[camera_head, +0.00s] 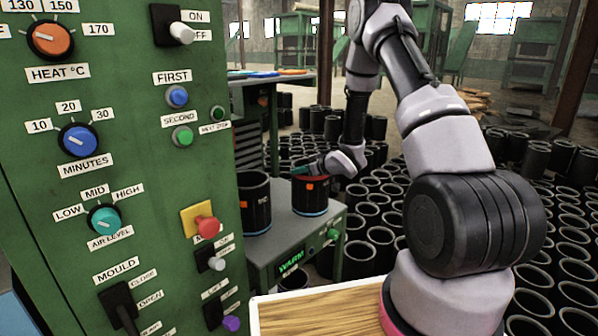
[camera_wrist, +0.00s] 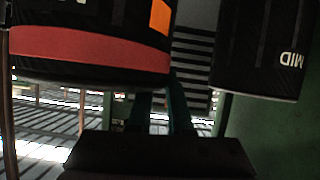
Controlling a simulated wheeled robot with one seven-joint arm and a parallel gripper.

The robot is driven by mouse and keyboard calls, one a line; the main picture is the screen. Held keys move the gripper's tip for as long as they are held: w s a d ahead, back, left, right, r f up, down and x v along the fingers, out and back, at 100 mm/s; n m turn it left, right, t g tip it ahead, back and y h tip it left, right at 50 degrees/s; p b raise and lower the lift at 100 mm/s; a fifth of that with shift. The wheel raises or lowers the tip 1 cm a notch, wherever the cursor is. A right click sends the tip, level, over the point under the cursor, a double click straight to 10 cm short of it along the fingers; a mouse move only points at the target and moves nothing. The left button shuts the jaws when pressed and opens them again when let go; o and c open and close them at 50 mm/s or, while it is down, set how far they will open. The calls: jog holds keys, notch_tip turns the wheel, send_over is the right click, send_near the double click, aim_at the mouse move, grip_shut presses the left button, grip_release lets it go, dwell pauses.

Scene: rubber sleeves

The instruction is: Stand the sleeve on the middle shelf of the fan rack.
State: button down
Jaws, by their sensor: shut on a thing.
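A black sleeve (camera_head: 310,201) with a red band and an orange patch is upright above the grey top of the warming unit (camera_head: 318,232). I cannot tell whether its base touches that top. My gripper (camera_head: 306,169) is shut on its upper rim. In the wrist view the red-banded sleeve (camera_wrist: 90,50) fills the upper left, and my gripper's dark green fingers (camera_wrist: 160,100) reach up to its rim. A second black sleeve (camera_head: 256,205) stands just left of it; in the wrist view this sleeve (camera_wrist: 258,55) reads "MID" upside down. I cannot clearly identify the fan rack.
A green control panel (camera_head: 130,220) with knobs and switches fills the left and partly hides the grey unit. A green slatted cabinet (camera_head: 247,135) stands behind the sleeves. Many black sleeves (camera_head: 380,235) crowd the floor to the right. A wooden board (camera_head: 320,312) lies at the front.

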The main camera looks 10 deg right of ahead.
jog(key=c, duration=1.2)
grip_release()
jog(key=shift+f, duration=0.1)
jog(key=shift+c, duration=0.2)
jog(key=o, duration=0.4)
